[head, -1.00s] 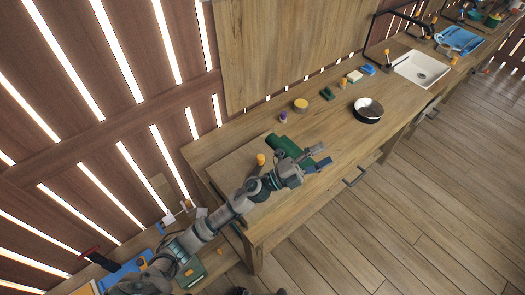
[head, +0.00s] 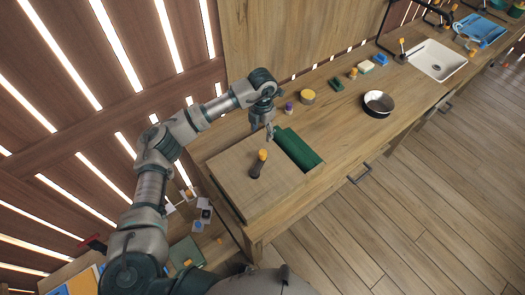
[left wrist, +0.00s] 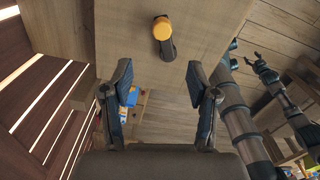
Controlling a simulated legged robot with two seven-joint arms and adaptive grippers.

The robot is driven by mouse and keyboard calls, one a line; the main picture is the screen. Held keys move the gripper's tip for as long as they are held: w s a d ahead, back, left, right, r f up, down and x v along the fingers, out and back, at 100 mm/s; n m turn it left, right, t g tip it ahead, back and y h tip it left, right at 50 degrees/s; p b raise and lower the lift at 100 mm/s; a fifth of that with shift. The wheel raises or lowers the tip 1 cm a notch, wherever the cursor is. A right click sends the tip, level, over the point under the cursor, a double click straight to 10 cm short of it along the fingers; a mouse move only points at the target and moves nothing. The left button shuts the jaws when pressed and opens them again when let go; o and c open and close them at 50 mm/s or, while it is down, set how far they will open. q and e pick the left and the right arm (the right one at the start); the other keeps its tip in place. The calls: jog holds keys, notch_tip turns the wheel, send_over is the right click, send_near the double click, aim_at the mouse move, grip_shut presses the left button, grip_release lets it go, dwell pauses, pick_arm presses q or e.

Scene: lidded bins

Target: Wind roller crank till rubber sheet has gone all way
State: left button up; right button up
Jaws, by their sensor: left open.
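A green rubber sheet or roller (head: 299,150) lies across the counter at the right edge of a flat wooden panel (head: 228,168). A short dark handle with an orange top (head: 260,162) stands on that panel. It looks like the crank, but its link to the green piece does not show. It also shows in the left wrist view (left wrist: 163,35), ahead of the fingers. My left gripper (head: 270,131) is open and empty, behind the green piece's far end and apart from the handle. Its spread fingers also show in the left wrist view (left wrist: 160,82). What looks like my right gripper (left wrist: 258,62) is small and unclear.
A steel bowl (head: 378,103), yellow-topped round tin (head: 308,97), purple-topped bottle (head: 289,108) and green block (head: 336,84) stand along the counter. A white sink (head: 437,61) is farther right. The wooden wall rises close behind. Counter between green piece and bowl is clear.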

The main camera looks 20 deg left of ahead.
aim_at(263, 152)
pick_arm(q)
notch_tip(263, 152, down, 14)
jog(key=shift+w+r+p, duration=0.1)
jog(key=shift+r+p, duration=0.05)
jog(key=shift+p, duration=0.55)
jog(key=shift+d, duration=0.1)
grip_shut()
